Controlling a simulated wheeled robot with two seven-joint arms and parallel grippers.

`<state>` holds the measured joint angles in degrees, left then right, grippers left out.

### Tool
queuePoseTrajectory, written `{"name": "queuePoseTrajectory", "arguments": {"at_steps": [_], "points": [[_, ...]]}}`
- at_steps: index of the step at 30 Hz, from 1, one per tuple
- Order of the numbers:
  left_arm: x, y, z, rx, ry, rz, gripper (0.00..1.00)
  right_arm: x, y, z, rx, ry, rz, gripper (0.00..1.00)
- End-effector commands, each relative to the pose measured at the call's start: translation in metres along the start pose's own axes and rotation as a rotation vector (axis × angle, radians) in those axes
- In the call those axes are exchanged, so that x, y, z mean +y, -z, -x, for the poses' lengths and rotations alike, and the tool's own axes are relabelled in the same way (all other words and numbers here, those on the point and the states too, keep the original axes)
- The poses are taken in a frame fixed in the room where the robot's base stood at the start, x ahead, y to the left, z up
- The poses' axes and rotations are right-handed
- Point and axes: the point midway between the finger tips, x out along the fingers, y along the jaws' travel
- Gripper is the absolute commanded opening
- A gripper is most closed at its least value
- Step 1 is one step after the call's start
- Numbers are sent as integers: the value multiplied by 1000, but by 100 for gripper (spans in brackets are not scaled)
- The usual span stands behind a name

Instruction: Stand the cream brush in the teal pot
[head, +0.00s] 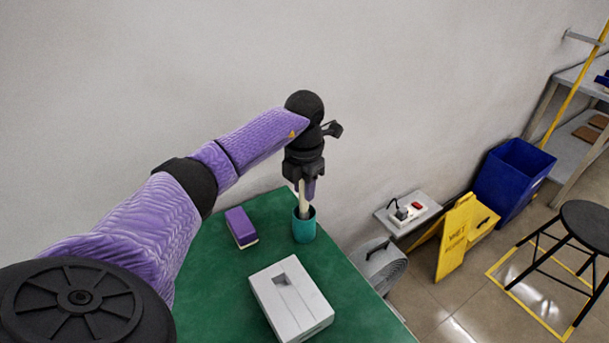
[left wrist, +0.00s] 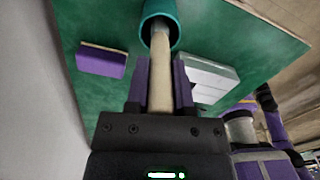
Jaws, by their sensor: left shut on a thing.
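The cream brush (head: 303,197) is held in my left gripper (head: 305,188), which is shut on it and points down over the table. The brush also shows between the fingers in the left wrist view (left wrist: 160,88). The teal pot (head: 304,230) stands on the green table top near its back right edge. The far end of the brush reaches into the mouth of the pot (left wrist: 157,12); whether it touches the bottom is hidden. My left gripper is just above the pot's rim. My right gripper is not in the head view.
A purple and cream block (head: 241,227) lies left of the pot on the green table (head: 210,285). A white box with a recess (head: 290,298) lies in front of the pot. A yellow wet-floor sign (head: 455,238), blue bin (head: 513,175) and black stool (head: 588,222) stand off to the right.

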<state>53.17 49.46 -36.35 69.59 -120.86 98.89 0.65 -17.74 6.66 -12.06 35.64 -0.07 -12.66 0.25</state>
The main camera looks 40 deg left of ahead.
Motion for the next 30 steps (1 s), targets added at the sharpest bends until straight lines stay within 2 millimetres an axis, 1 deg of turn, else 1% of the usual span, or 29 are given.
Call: {"name": "queuePoseTrajectory", "arguments": {"at_steps": [2,3,8,14,17,20,21,24,27,30], "points": [[0,0,0,0,0,0,0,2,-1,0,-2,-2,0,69],[0,0,1,0,0,0,36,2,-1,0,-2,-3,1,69],[0,0,1,0,0,0,69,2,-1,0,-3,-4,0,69],[0,0,1,0,0,0,70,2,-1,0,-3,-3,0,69],[0,0,8,-1,-1,0,70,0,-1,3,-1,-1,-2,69],[1,0,32,-4,-2,0,70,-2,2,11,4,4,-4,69],[1,-1,44,-6,-2,0,70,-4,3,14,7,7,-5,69],[0,-1,70,-5,-1,0,70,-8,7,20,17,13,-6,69],[0,0,88,-3,-1,0,70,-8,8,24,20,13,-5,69],[0,0,98,-1,0,0,70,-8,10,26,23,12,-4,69]]}}
